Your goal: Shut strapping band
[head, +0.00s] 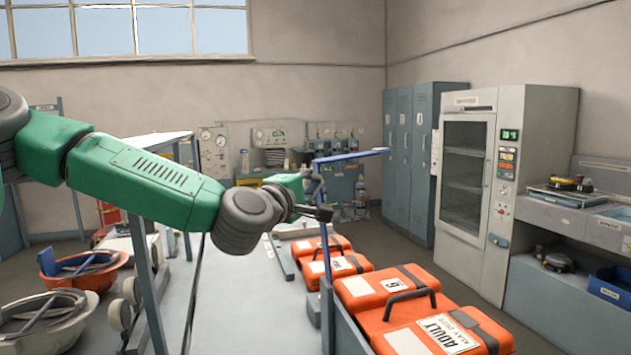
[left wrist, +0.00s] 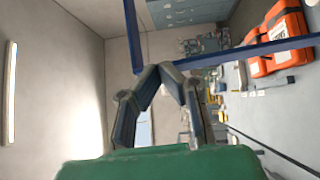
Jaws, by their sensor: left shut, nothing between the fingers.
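A thin blue bar (head: 350,155), which looks like the strapping band, stands out roughly level to the right from the top of an upright blue post (head: 326,275). In the left wrist view, two blue lengths show: one rises (left wrist: 132,35) above the fingers and the other runs right (left wrist: 250,50). My left gripper (head: 320,212) is beside the post, below the level bar. Its fingers (left wrist: 165,70) are shut and hold nothing. They are close to the blue lengths; I cannot tell whether they touch. My right gripper is not in view.
Orange and grey bowls (head: 85,270) are at the left. A tall cabinet (head: 465,180) and blue lockers (head: 408,160) stand behind.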

